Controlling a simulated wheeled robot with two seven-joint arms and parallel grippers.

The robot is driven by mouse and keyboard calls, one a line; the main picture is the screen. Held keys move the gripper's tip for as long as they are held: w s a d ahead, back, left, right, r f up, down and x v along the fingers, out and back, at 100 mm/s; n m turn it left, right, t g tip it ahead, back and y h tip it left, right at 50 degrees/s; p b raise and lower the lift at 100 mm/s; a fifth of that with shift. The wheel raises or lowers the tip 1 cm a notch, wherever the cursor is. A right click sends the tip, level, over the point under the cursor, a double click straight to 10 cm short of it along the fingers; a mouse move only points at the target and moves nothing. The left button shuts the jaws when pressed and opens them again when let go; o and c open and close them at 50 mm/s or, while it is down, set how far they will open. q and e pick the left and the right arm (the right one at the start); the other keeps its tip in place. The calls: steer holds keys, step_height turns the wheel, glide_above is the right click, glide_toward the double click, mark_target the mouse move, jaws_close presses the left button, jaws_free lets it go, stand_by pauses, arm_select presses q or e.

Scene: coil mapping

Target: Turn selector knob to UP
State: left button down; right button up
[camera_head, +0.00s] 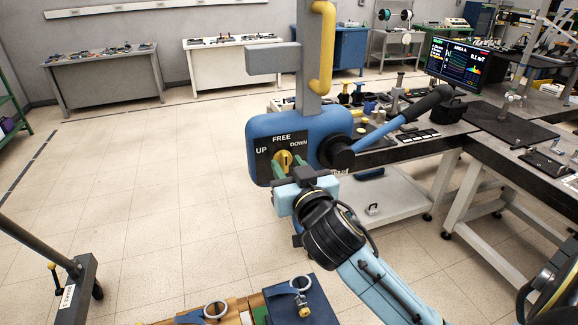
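The selector knob (284,159) is a yellow dial on the dark front plate of a blue control box (257,129). White labels around it read UP at the left, FREE at the top and DOWN at the right. The knob's pointer is too small to read. My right gripper (287,167) is at the knob, its green fingers apart on either side of the knob's lower part. Whether they press on it cannot be told. My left gripper is not in view.
A blue lever with a black grip (428,103) extends right from the box. A grey post with a yellow handle (322,48) rises above it. Workbenches with a monitor (451,62) stand at the right. A tray with metal rings (252,307) is below.

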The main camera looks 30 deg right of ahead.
steer(key=shift+w, duration=0.1)
jaws_close()
steer(key=shift+n, duration=0.3)
steer(key=n+p, duration=0.3)
steer(key=n, duration=0.1)
steer(key=shift+a+n+p, duration=0.1)
steer(key=shift+n+p, duration=1.1)
steer(key=shift+n, duration=0.4)
steer(key=shift+f+n, duration=0.1)
steer(key=shift+n, duration=0.2)
jaws_free()
